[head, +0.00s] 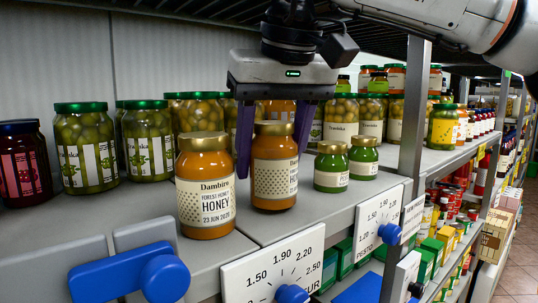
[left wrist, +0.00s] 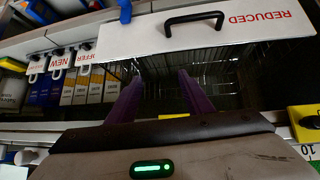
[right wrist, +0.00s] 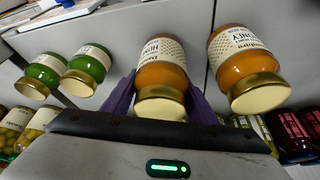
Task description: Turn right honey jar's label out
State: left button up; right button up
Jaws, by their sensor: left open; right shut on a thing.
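The right honey jar (head: 275,178) stands on the grey shelf, gold lid up, amber with a cream label. In the head view its label is turned partly aside: a dotted panel faces forward, with print toward the right edge. My right gripper (head: 273,142) comes from above, shut on this jar with purple fingers on either side. The right wrist view shows the held jar (right wrist: 161,72) between the fingers, with HONEY lettering partly visible. The left honey jar (head: 206,190) stands close beside it, its HONEY label facing out. My left gripper (left wrist: 157,88) is open and empty.
Two small green jars (head: 331,168) stand just right of the held jar. Large olive jars (head: 85,150) stand behind and left. A price card (head: 272,268) hangs on the shelf's front edge. The left wrist view shows a white REDUCED panel (left wrist: 215,33) with a black handle.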

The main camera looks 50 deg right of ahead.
aim_at(276, 122)
jog(key=shift+f, duration=0.2)
jog(key=o, duration=1.7)
jog(key=v, duration=0.4)
jog(key=shift+s+r, duration=0.1)
jog(key=shift+r, duration=0.3)
jog(key=s+a, duration=0.1)
jog(key=s, duration=0.2)
jog(key=s+a+b, duration=0.1)
jog(key=s+a, duration=0.1)
jog(key=s, duration=0.2)
jog(key=s+a+b, duration=0.1)
jog(key=s+a, duration=0.1)
jog(key=s, duration=0.2)
jog(key=shift+s, duration=0.15)
